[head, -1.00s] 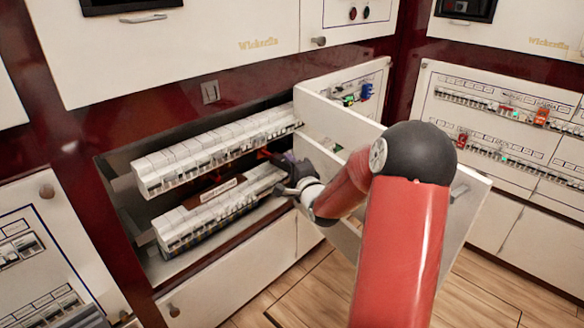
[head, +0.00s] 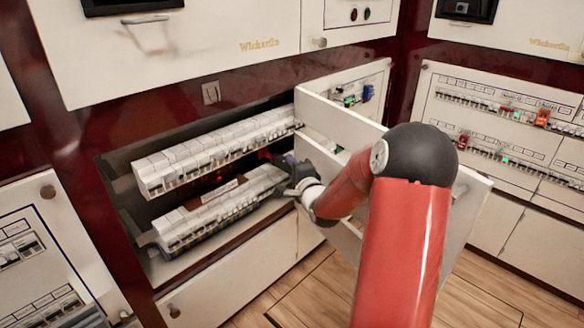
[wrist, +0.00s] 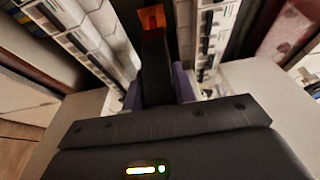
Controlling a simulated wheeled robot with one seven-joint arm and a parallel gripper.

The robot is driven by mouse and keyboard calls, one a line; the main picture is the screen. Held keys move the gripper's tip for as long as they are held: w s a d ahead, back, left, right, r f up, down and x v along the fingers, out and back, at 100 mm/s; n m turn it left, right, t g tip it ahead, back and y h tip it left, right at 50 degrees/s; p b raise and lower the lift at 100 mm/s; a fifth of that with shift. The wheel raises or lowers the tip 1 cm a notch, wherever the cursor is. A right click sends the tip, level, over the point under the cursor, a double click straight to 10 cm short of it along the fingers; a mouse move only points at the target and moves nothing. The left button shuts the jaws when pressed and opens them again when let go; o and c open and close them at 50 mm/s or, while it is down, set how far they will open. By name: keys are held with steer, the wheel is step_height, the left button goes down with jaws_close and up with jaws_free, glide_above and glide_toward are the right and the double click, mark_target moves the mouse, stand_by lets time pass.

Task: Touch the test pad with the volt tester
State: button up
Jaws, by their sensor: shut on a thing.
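My gripper (head: 287,168) is in the gap between the upper and lower breaker rows, near their right end. In the wrist view my gripper (wrist: 157,92) has its purple-sided fingers on either side of a long black tool, which I take to be the volt tester (wrist: 156,62). The gripper is shut on it. The tester points away from the gripper, with an orange piece (wrist: 152,17) at its far end. I cannot tell whether this piece is the tester's tip or lies behind it. I cannot make out the test pad in either view.
The upper breaker row (head: 215,150) and lower breaker row (head: 218,215) sit in an open cabinet bay. An open white door (head: 335,118) stands right of the bay, close to my arm. More breaker panels (head: 500,125) are at the right. Wooden floor (head: 305,292) is clear below.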

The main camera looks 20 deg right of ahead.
steer(key=shift+a+r, duration=0.1)
steer(key=shift+a, duration=0.05)
steer(key=s+d+p, duration=0.2)
steer(key=s+d, duration=0.3)
steer(key=s, duration=0.8)
steer(key=shift+p, duration=0.3)
steer(key=shift+s, duration=0.1)
stand_by(0.4)
